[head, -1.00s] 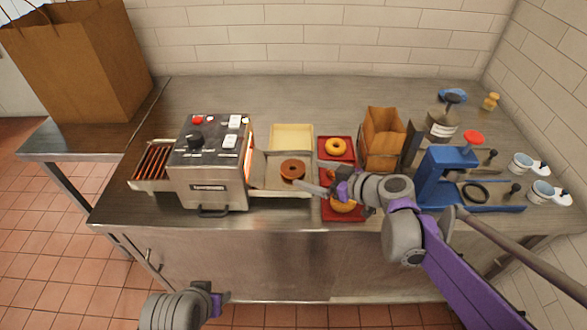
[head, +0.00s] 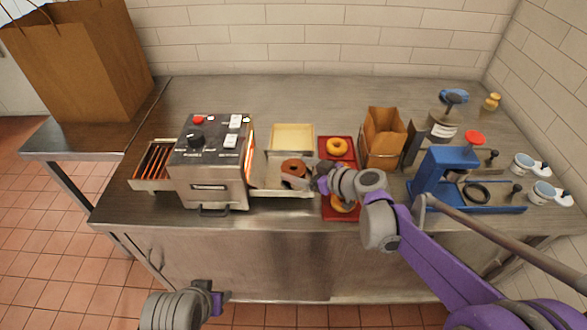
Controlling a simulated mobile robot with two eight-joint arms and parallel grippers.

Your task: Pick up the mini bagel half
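A brown, ring-shaped mini bagel half (head: 291,165) lies on the metal outlet tray (head: 268,189) at the right side of the toaster. My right gripper (head: 297,178) reaches in from the right, with its fingers at the bagel half's front right edge and covering part of it. I cannot tell whether the fingers are apart or closed on it. My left gripper (head: 217,302) is low at the bottom, away from the counter, and its fingers are too unclear to read.
The toaster (head: 212,165) stands left of the outlet tray. A red tray (head: 338,165) holds bagels under and beside my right arm. An open brown paper bag (head: 383,138), a blue slicer-like device (head: 437,178) and a cream tray (head: 291,138) stand nearby. The counter's back is clear.

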